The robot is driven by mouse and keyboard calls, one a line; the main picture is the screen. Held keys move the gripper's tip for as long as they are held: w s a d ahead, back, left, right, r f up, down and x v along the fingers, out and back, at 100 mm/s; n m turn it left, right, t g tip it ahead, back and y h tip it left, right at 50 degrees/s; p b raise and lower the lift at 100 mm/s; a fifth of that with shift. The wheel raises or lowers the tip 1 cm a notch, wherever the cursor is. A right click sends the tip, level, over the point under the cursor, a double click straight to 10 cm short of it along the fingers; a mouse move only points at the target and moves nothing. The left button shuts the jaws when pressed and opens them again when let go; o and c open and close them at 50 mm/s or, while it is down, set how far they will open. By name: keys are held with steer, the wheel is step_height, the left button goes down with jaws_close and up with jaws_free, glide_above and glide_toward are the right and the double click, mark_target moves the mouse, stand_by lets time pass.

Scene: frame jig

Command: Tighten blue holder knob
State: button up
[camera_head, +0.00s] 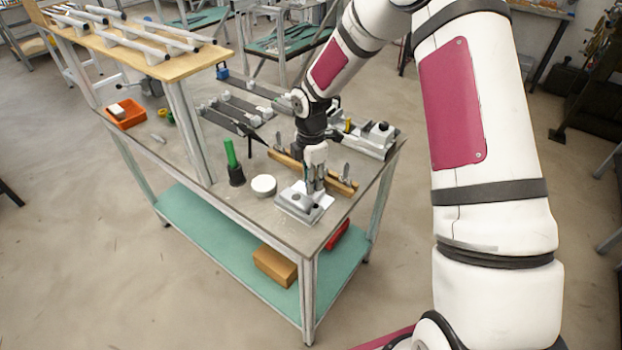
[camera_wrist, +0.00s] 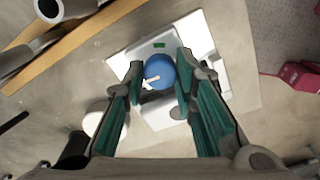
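The blue holder knob (camera_wrist: 160,71) is round, with a white pointer mark on its lower left side in the wrist view. It sits on a pale metal holder (camera_wrist: 207,47) that has a green mark (camera_wrist: 160,45) just above the knob in the picture. My gripper (camera_wrist: 160,76) has one finger on each side of the knob, with the fingertips right at its edges. I cannot tell whether they press on it. In the head view my gripper (camera_head: 316,182) points down over the holder (camera_head: 294,207) at the table's near corner, and the knob is hidden.
A white round piece (camera_head: 263,185) and a dark cup with a green handle (camera_head: 236,173) stand left of the holder. A wooden bar (camera_head: 284,160) with upright clamps lies close behind my gripper. An orange bin (camera_head: 127,114) is at the far left.

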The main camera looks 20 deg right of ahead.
steer(key=shift+m, duration=0.3)
jaws_close()
steer(key=m+b, duration=0.1)
steer(key=m, duration=0.4)
steer(key=m+b, duration=0.1)
steer(key=m, duration=0.5)
steer(key=shift+m, duration=0.4)
steer(key=m, duration=0.4)
steer(key=shift+b, duration=0.3)
steer(key=shift+m, duration=2.3)
steer(key=o, duration=0.8)
jaws_free()
